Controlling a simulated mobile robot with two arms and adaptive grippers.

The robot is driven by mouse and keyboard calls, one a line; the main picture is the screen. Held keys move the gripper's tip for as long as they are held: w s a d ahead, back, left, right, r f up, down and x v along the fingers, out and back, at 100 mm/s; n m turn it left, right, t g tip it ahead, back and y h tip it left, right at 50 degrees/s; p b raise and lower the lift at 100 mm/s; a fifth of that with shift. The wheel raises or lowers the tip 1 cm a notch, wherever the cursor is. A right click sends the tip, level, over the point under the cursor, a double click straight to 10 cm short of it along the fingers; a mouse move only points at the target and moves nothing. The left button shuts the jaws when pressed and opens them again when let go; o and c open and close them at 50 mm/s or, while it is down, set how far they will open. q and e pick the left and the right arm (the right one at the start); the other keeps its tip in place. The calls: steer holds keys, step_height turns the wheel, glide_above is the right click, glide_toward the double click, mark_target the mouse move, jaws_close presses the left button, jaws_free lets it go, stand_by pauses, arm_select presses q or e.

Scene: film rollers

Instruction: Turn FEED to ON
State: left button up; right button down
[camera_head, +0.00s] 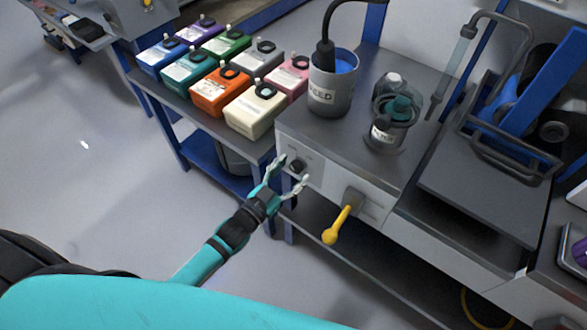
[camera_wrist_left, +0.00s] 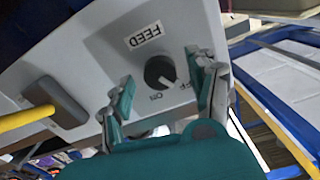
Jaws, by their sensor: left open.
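The FEED knob (camera_head: 298,165) is a round black dial on the light grey front panel of the machine. In the left wrist view the dial (camera_wrist_left: 160,72) appears with the FEED label (camera_wrist_left: 146,36) upside down above it and ON and partly hidden OFF labels below. Its white pointer line slants to the lower right, toward the OFF label. My left gripper (camera_head: 293,169) is open, with its fingers on either side of the knob. In the left wrist view the fingers stand apart from the dial, and contact is not clear. My right gripper is not in view.
A yellow-handled lever (camera_head: 340,222) sticks out of the same panel, right of the knob. Above the panel stand a labelled grey beaker (camera_head: 331,98) and a glass jar (camera_head: 391,125). Several coloured bottles, including a cream one (camera_head: 255,112), fill the bench at left. Open floor lies left.

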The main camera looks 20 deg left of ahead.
arm_select(q)
steer(key=shift+w+d, duration=0.2)
steer(key=shift+w, duration=0.35)
steer(key=c, duration=1.1)
steer(key=shift+c, duration=0.2)
